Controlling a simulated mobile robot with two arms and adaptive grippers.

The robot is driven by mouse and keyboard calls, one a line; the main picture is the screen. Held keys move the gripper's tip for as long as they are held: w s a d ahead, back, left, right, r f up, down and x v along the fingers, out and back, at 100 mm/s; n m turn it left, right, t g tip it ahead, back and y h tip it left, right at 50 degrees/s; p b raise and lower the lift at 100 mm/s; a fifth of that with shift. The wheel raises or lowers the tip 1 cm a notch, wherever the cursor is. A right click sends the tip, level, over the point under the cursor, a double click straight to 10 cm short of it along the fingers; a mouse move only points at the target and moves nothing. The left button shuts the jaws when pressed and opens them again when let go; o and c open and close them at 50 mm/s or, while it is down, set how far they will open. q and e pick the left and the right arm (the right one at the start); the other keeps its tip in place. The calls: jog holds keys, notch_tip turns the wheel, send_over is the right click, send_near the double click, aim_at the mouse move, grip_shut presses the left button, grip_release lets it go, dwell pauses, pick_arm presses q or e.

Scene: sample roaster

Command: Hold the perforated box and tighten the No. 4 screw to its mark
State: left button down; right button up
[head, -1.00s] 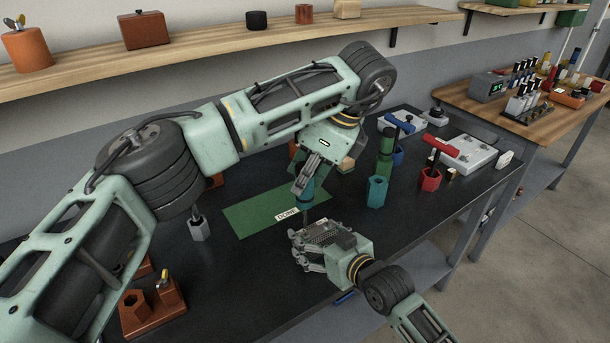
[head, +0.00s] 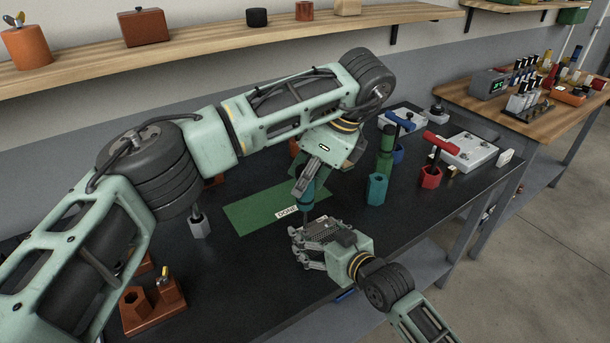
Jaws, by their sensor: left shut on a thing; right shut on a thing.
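The perforated box (head: 322,230) is a small grey metal box with holes, at the front edge of the green mat. My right gripper (head: 312,246) is shut on it from the near side. My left gripper (head: 307,180) is above the box, shut on a teal-handled screwdriver (head: 306,196). The screwdriver points down at the box's far left part. Whether its tip sits in a screw is too small to tell. The No. 4 screw and its mark cannot be made out.
A green mat (head: 252,209) with a DONE label (head: 287,211) lies behind the box. Teal (head: 377,189), red (head: 430,177) and blue holders stand to the right. A brown holder block (head: 150,308) is at front left. A shelf (head: 220,36) runs along the wall.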

pick_arm(q)
jog(key=shift+f, duration=0.4)
